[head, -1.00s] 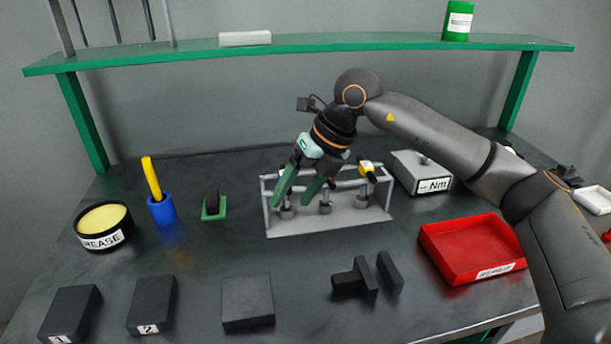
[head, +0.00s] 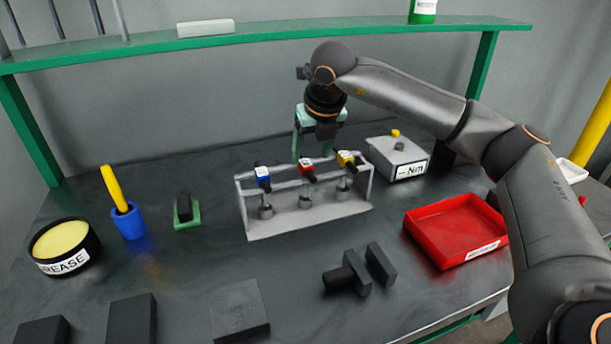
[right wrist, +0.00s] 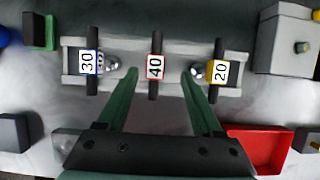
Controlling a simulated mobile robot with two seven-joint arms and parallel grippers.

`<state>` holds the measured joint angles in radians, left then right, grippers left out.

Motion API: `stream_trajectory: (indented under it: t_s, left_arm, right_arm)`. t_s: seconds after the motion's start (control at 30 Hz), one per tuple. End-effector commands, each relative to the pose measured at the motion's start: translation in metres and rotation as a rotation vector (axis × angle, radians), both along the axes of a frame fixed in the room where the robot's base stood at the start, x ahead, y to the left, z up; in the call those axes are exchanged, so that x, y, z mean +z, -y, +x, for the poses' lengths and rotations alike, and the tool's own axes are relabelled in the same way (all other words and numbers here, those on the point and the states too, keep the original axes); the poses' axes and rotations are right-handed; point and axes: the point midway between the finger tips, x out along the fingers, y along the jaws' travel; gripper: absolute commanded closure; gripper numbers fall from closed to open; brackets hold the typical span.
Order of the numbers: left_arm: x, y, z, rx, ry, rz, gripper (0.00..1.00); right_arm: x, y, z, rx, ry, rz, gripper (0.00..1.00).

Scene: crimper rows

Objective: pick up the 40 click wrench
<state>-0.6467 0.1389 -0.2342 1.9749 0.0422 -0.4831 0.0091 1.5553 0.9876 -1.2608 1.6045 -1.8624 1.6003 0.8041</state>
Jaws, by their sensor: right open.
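The 40 click wrench (head: 307,170) has a red-framed label and stands in the middle of the grey rack (head: 292,226). It also shows in the right wrist view (right wrist: 155,68), label facing the camera. The blue-labelled 30 wrench (head: 263,178) is on its left and the yellow-labelled 20 wrench (head: 346,160) on its right. My right gripper (head: 309,156) is open and empty, behind and above the rack in the head view. In the right wrist view its green fingers (right wrist: 160,88) are spread, one toward each side of the 40 wrench. My left gripper is not in view.
A grey Nm tester (head: 398,158) stands right of the rack, with a red tray (head: 455,232) in front of it. A black fixture (head: 350,272) sits in front of the rack. A blue cup (head: 128,222) and a grease tin (head: 66,262) stand left. A green shelf (head: 270,38) spans the back.

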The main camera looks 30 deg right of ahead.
Motion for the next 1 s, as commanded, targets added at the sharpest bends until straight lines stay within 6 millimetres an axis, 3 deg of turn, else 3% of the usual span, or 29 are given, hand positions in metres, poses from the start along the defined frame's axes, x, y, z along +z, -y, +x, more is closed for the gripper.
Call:
stream_trajectory:
  t_s: [0.3,0.57,1.0]
  left_arm:
    - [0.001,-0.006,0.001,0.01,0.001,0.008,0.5]
    - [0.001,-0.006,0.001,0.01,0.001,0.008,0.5]
    - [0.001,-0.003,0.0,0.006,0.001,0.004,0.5]
  right_arm:
    - [-0.039,-0.002,0.018,0.0,-0.002,0.0,0.32]
    - [-0.042,-0.002,0.02,0.0,0.0,0.001,0.32]
    - [-0.042,-0.002,0.019,0.0,0.0,0.0,0.8]
